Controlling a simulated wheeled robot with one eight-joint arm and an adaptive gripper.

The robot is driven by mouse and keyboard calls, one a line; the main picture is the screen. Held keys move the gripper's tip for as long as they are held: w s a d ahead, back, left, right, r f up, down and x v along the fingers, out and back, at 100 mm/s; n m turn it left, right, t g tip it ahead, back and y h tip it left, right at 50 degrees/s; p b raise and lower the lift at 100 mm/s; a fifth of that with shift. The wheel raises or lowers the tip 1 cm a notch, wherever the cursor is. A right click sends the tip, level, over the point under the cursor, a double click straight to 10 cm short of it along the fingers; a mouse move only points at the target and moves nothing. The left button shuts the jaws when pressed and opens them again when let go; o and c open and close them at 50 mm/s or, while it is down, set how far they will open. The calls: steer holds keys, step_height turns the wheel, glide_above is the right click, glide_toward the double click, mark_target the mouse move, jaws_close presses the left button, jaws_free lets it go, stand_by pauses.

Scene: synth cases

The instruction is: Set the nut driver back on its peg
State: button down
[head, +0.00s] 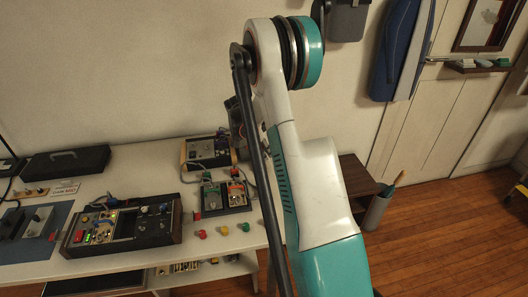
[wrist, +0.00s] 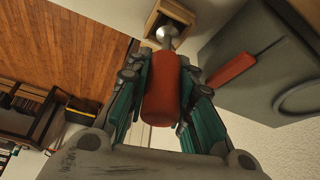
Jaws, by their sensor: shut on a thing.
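In the wrist view my gripper (wrist: 165,68) is shut on a thick red handle (wrist: 164,92), which I take to be the nut driver's. A short bright metal part (wrist: 167,37) shows beyond the handle's far end, in front of or against a small wooden box-like piece (wrist: 180,12). I cannot tell whether they touch. No peg can be made out clearly. In the head view my own arm fills the middle, and neither the gripper nor the driver can be made out there.
In the wrist view, a second red bar-like thing (wrist: 232,76) lies close right of the gripper, by a dark grey case (wrist: 268,68). In the head view, a white workbench (head: 130,178) at left bears a control box (head: 124,226) and other devices. Wooden floor (head: 450,225) lies open at right.

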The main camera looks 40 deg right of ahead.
steer(key=shift+f+b, duration=0.35)
steer(key=shift+f, duration=0.2)
steer(key=c, duration=1.3)
jaws_free()
